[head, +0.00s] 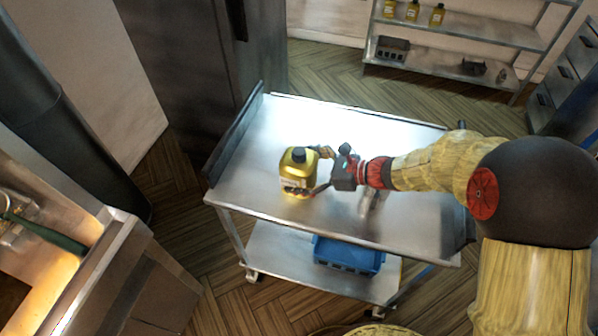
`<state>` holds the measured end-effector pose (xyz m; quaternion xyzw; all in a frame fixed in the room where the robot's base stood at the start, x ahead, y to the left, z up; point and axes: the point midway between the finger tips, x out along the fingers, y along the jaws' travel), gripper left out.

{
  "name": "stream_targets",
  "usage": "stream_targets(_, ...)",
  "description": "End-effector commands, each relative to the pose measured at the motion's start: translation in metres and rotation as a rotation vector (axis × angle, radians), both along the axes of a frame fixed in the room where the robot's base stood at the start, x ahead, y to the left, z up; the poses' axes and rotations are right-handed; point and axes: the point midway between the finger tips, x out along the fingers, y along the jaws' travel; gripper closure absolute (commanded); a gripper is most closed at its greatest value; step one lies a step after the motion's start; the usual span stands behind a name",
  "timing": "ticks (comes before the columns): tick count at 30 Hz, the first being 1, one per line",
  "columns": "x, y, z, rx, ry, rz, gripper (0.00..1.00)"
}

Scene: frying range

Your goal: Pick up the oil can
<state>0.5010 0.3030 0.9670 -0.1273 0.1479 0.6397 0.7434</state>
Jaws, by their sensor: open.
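The oil can (297,178) is yellow with a black cap and a label on its front. It stands upright on the top shelf of the steel cart (245,187), left of the middle. My gripper (322,170) is open, just to the right of the can, with its fingers pointing left toward it. One finger shows near the can's upper right side and the other near its lower right side. I cannot tell whether either finger touches the can.
A blue crate (349,256) sits on the cart's lower shelf. The cart has a raised dark panel (236,135) at its left end. A steel rack (460,31) with several yellow bottles stands at the back. A counter (112,236) is at the left.

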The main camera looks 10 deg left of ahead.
Motion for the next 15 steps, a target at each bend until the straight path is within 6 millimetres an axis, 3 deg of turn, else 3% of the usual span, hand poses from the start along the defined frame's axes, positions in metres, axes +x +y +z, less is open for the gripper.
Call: stream_targets(15,-0.0002,-0.0005,0.0001,0.0,0.0,0.0,0.33)
